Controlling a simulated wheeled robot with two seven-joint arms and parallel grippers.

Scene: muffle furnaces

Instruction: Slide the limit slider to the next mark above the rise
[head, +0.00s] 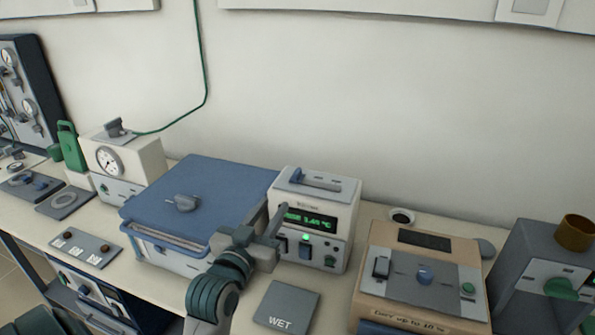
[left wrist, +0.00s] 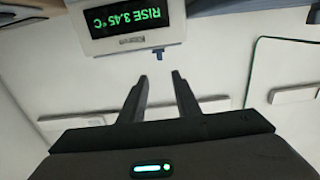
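The meter (head: 342,245) is a white box with a green display (head: 310,221) reading a rise of 3.45 °C. On its top is a grey-blue slider track (head: 318,181), with what looks like the slider knob (head: 297,175) near the left end. The left wrist view shows the display (left wrist: 127,17) upside down and a small blue knob (left wrist: 158,57) at the box edge. The slider's marks are too small to read. My left gripper (head: 281,216) is at the meter's front left; its fingers (left wrist: 160,77) are apart, empty and short of the knob. My right gripper is out of view.
A blue-lidded box (head: 165,195) stands close to the left of the meter. A grey plate marked WET (head: 287,307) lies in front. A tan control box (head: 440,265) stands to the right. The wall is behind, and the space above the meter is clear.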

